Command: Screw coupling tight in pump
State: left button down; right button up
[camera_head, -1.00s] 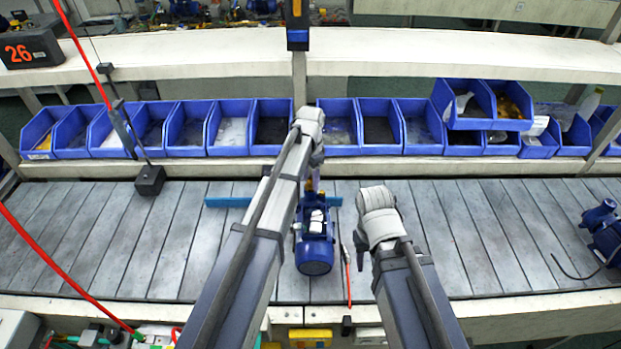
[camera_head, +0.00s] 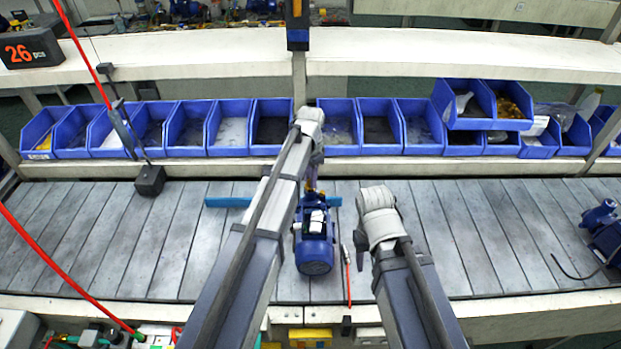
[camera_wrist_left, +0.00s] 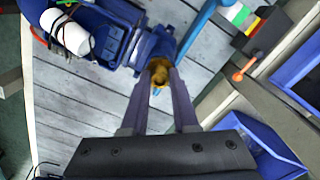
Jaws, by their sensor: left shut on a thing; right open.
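The blue pump (camera_head: 315,248) stands on the slatted bench in the middle of the head view, partly behind my left arm. In the left wrist view the pump (camera_wrist_left: 118,38) fills the upper left. The brass coupling (camera_wrist_left: 160,75) is at the pump's end. My left gripper (camera_wrist_left: 161,80) is shut on the coupling, with a finger on each side of it. How far the coupling is seated in the pump cannot be told. My right gripper (camera_head: 364,248) is right of the pump, over the bench and apart from it; its fingers are mostly hidden behind its wrist.
A row of blue bins (camera_head: 270,128) stands behind the bench. A blue bar (camera_head: 228,202) lies behind the pump. A red-handled tool (camera_head: 348,275) lies between the pump and my right arm. Another blue pump (camera_head: 606,236) is at the far right. The left bench is mostly clear.

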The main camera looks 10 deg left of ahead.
pick_arm(q)
jog(key=shift+m, duration=1.8)
jog(key=m, duration=0.3)
jog(key=shift+m, duration=1.9)
